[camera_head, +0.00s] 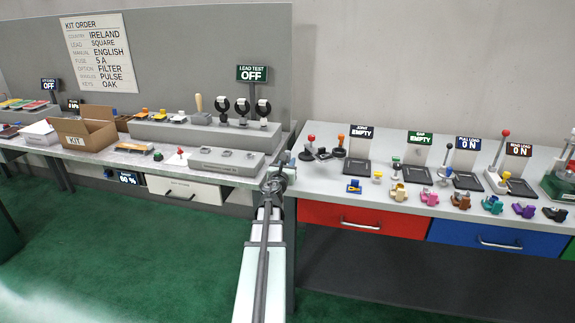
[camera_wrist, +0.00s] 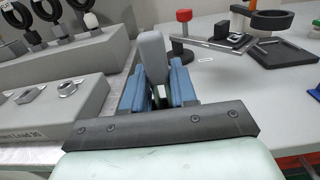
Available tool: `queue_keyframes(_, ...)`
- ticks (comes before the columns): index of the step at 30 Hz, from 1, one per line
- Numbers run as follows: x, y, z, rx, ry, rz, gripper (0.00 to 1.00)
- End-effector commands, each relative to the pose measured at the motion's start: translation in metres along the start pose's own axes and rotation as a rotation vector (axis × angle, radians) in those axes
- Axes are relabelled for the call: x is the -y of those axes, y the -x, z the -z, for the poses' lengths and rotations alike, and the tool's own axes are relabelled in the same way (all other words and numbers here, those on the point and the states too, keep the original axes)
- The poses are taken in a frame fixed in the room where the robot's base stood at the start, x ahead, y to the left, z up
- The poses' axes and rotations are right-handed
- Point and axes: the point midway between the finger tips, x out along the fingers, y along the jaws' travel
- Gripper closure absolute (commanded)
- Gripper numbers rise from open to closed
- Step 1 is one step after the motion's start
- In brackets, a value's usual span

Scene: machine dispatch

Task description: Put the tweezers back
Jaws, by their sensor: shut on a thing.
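My gripper (camera_wrist: 158,88) shows in the wrist view with its two blue fingers closed on a light grey, round-ended piece (camera_wrist: 151,52). This piece stands up between the fingers. It may be the tweezers, but its lower part is hidden and I cannot tell its full shape. In the head view my gripper (camera_head: 275,178) is small, at the gap between the left bench and the right table. No other tweezers can be made out clearly.
A red-knobbed post (camera_wrist: 183,22) and a grey bar lie ahead on the right table (camera_head: 330,176). The grey socket block (camera_head: 227,160) is close on the left. Black trays (camera_head: 417,175), levers and several coloured parts fill the right table. An open kit box (camera_head: 85,133) stands at left.

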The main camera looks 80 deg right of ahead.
Motion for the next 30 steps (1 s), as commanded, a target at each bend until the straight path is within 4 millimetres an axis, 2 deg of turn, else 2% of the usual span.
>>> queue_keyframes(15,0.0,0.0,0.0062,0.0,0.0,0.0,0.97)
queue_keyframes(16,0.0,0.0,0.0058,0.0,-0.001,0.0,0.7)
queue_keyframes(18,0.0,0.0,0.0056,0.0,-0.001,0.0,0.63)
queue_keyframes(23,0.0,0.0,0.0056,0.0,-0.001,0.0,0.48)
queue_keyframes(30,0.0,0.0,0.0055,0.0,-0.001,0.0,0.47)
